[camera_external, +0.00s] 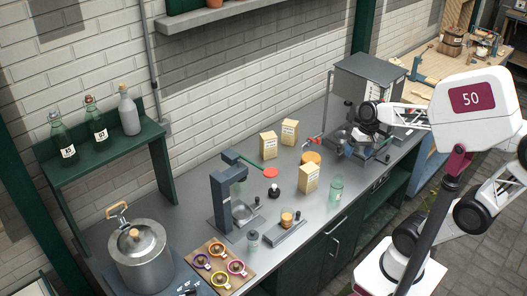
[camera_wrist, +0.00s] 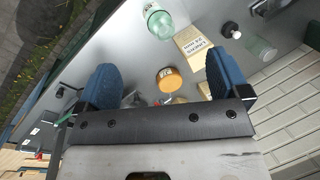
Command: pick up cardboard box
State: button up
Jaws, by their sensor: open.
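Three beige cardboard boxes stand upright on the grey counter in the external view: one in front (camera_external: 308,178), one near the wall (camera_external: 268,146) and one right of that (camera_external: 289,132). In the wrist view a labelled box (camera_wrist: 192,42) shows beyond the fingers. Parts of other pale boxes (camera_wrist: 204,90) are mostly hidden by my gripper. My gripper (camera_wrist: 162,75) is open, its blue fingers wide apart with nothing held. In the external view my gripper (camera_external: 362,132) is above the counter's right part, right of the boxes; its fingertips are hard to make out.
An orange round container (camera_external: 311,158) stands among the boxes; it also shows between my fingers in the wrist view (camera_wrist: 170,80). A green glass jar (camera_external: 336,188) is near the front edge. A dark press (camera_external: 228,195), metal pot (camera_external: 139,258) and cup tray (camera_external: 220,287) are left.

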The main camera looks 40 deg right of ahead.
jog(key=w+d+m+y, duration=0.2)
jog(key=w+m+y, duration=1.05)
jog(key=w, duration=0.65)
jog(key=m+h, duration=0.2)
send_near(311, 167)
jog(key=x, duration=0.3)
jog(key=shift+f+t, duration=0.15)
jog(key=shift+t, duration=0.25)
jog(key=shift+x, duration=1.25)
jog(key=shift+a, duration=0.1)
jog(key=shift+x, duration=2.5)
